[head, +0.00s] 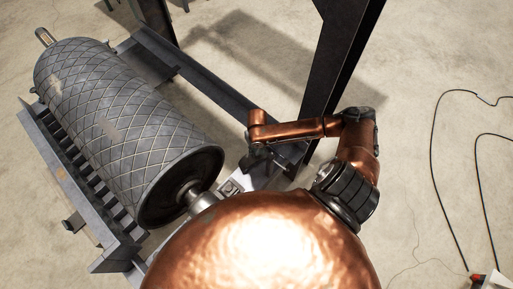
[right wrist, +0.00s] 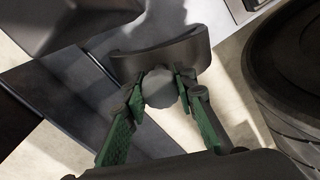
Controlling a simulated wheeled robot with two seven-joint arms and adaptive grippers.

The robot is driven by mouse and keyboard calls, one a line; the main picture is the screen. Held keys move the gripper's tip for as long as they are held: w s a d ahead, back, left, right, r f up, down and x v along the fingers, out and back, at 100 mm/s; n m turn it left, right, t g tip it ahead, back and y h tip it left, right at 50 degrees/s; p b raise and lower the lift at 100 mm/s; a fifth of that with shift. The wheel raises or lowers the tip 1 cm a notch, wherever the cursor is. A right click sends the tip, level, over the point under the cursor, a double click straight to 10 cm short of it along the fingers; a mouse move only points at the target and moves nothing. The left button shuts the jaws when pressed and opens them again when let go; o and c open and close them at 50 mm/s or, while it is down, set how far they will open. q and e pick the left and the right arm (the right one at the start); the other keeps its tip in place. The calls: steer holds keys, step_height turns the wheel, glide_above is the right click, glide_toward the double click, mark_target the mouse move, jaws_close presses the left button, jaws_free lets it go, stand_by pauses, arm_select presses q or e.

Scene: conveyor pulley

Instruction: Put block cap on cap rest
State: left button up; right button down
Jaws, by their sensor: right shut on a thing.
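The block cap (right wrist: 195,50) is a dark grey curved piece with a round grey knob (right wrist: 160,88), seen in the right wrist view. My right gripper (right wrist: 163,82) has its green-padded fingers shut on the knob from both sides. In the head view my right gripper (head: 260,160) is beside the steel frame, right of the pulley's end; the cap is hard to make out there. I cannot clearly identify the cap rest in either view. My left gripper is not in view.
The large grey drum pulley (head: 125,120) lies in a steel frame (head: 205,75), its shaft (head: 200,200) pointing toward a light bearing block (head: 232,187). A dark upright post (head: 335,70) stands behind my right arm. Black cables (head: 433,140) lie on the floor at right.

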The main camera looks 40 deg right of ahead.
steer(key=shift+w, duration=0.25)
steer(key=c, duration=1.6)
jaws_free()
steer(key=shift+s+f, duration=0.15)
steer(key=shift+s, duration=0.05)
step_height(320, 180, up, 12)
steer(key=p, duration=0.3)
steer(key=shift+r, duration=0.2)
